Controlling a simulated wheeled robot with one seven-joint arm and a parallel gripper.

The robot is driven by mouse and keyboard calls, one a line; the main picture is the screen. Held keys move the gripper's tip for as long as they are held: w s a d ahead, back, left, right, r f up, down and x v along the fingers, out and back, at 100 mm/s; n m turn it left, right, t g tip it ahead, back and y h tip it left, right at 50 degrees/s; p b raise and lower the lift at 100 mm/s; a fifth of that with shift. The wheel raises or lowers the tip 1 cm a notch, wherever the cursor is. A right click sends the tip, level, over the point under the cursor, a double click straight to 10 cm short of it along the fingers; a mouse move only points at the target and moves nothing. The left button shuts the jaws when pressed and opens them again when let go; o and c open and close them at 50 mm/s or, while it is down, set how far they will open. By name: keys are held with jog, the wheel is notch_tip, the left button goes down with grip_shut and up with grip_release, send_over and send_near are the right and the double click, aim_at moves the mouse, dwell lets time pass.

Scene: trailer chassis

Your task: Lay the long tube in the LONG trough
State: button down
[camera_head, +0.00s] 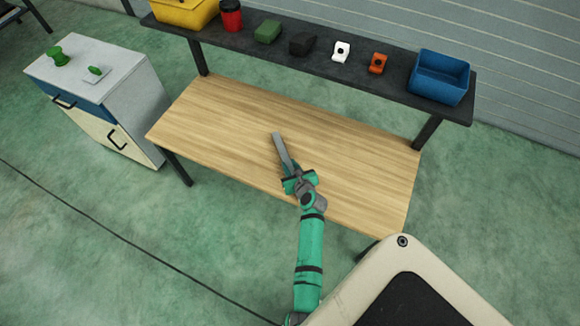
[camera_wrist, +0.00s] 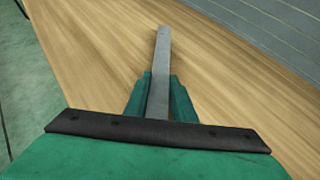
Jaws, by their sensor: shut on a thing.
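A long grey tube (camera_head: 281,148) is over the wooden table in the head view, its far end pointing up and slightly left. My gripper (camera_head: 291,178) is shut on it near its near end. In the wrist view the tube (camera_wrist: 161,65) stands out between the two green fingers of my gripper (camera_wrist: 159,95). I cannot tell whether the tube touches the tabletop. No trough can be made out in either view.
The wooden table (camera_head: 215,115) is otherwise bare. A dark shelf (camera_head: 330,64) behind it holds a yellow bin (camera_head: 183,12), a red cup (camera_head: 231,16), several small blocks and a blue bin (camera_head: 439,77). A white cabinet (camera_head: 139,95) stands left.

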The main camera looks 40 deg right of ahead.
jog(key=shift+f, duration=0.2)
jog(key=shift+f, duration=0.1)
jog(key=c, duration=1.5)
grip_release()
jog(key=shift+f, duration=0.1)
jog(key=shift+s+a+r, duration=0.15)
jog(key=shift+s+r, duration=0.1)
jog(key=shift+s, duration=0.1)
jog(key=v, duration=1.1)
jog(key=shift+r, duration=0.1)
